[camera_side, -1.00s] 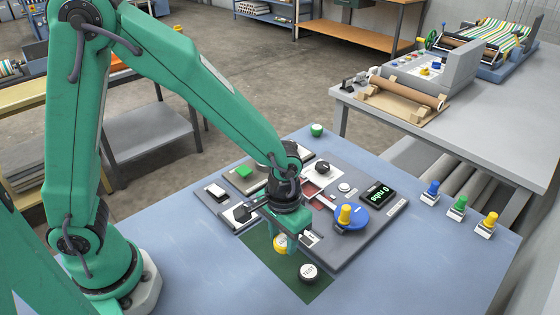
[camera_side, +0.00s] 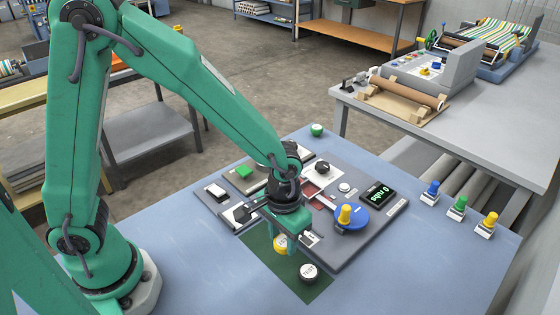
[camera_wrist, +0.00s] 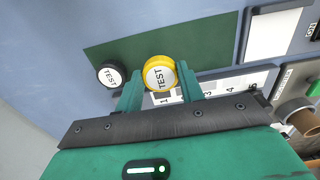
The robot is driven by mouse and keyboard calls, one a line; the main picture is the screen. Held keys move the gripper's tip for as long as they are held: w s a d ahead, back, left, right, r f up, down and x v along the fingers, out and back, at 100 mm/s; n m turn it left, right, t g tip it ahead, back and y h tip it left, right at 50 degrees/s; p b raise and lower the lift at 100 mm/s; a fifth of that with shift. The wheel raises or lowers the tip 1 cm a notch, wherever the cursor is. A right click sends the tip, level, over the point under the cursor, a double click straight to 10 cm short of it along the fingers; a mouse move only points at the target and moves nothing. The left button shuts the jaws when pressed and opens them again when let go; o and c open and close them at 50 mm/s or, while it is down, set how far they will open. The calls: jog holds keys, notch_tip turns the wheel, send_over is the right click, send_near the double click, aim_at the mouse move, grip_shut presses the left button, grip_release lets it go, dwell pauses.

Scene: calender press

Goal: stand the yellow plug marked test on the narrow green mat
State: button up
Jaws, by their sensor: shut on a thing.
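The yellow plug marked TEST (camera_wrist: 159,74) is between the fingertips of my gripper (camera_wrist: 158,92) in the wrist view. In the side view the yellow plug (camera_side: 280,243) shows partly behind my gripper (camera_side: 291,243), which is shut on it. The plug is over or on the narrow green mat (camera_side: 262,243); I cannot tell whether its base touches the mat. The mat also shows in the wrist view (camera_wrist: 205,42). A black plug with a white TEST face (camera_side: 308,272) stands on the mat's near end; it also shows in the wrist view (camera_wrist: 111,75).
A grey control panel (camera_side: 345,255) with switches, a blue disc with a yellow knob (camera_side: 350,218) and a green-digit display (camera_side: 377,193) lies beside the mat. The blue table (camera_side: 420,270) is clear at the front right.

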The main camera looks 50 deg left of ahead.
jog(key=shift+f, duration=1.35)
dwell(1.5)
jog(key=o, duration=1.6)
jog(key=shift+r, duration=0.15)
jog(key=shift+r, duration=3.4)
